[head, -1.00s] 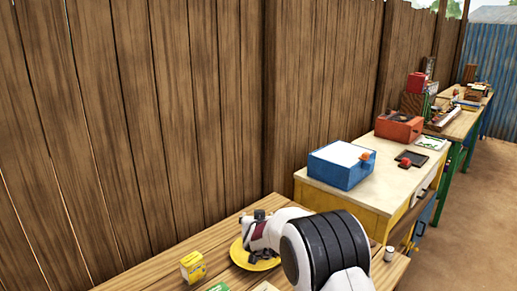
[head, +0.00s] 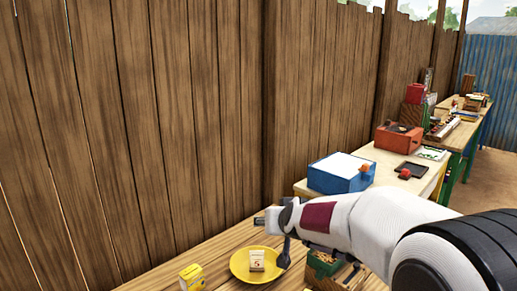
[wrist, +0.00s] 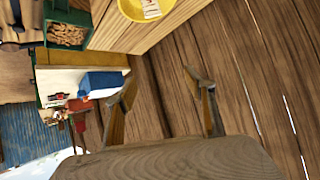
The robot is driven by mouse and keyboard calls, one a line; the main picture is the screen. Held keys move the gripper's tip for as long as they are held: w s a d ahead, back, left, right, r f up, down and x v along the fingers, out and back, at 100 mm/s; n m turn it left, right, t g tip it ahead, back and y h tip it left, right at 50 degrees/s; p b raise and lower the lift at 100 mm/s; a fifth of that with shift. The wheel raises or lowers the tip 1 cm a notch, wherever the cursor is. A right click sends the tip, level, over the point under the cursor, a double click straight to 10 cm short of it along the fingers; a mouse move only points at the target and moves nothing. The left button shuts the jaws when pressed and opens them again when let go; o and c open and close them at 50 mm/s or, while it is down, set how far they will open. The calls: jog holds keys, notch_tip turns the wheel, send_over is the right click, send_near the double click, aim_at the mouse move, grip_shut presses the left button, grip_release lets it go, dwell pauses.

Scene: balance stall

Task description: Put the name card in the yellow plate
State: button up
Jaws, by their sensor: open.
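The yellow plate (head: 238,269) sits on the near wooden table in the head view. A small pale card with dark marks (head: 257,259), which looks like the name card, rests inside it. The wrist view shows the plate (wrist: 130,8) at the top edge, cut off, with the card (wrist: 151,8) in it. My gripper (head: 273,238) is open and empty, beside and above the plate's far right side, apart from the card. In the wrist view its two fingers (wrist: 162,78) are spread with nothing between them.
A yellow box (head: 192,278) stands left of the plate. A green crate with brown pieces (head: 325,264) is to its right, partly under my arm. A blue box (head: 341,174) and an orange box (head: 398,137) stand on the farther table. The plank fence (head: 150,130) runs behind.

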jog(key=s+d+r+g, duration=0.1)
jog(key=s+d+r, duration=0.15)
jog(key=s, duration=0.75)
jog(key=s+d+r+g, duration=0.1)
jog(key=s+d, duration=0.3)
jog(key=s, duration=0.7)
jog(key=s+d+f+g+h, duration=0.1)
jog(key=s+d+f, duration=0.1)
jog(key=s, duration=0.8)
jog(key=s+d+f+m+g+h, duration=0.1)
jog(key=s+d+f+g, duration=0.1)
jog(key=s, duration=0.9)
jog(key=shift+s+d+f, duration=0.2)
jog(key=shift+d+f, duration=0.35)
jog(key=shift+d, duration=0.65)
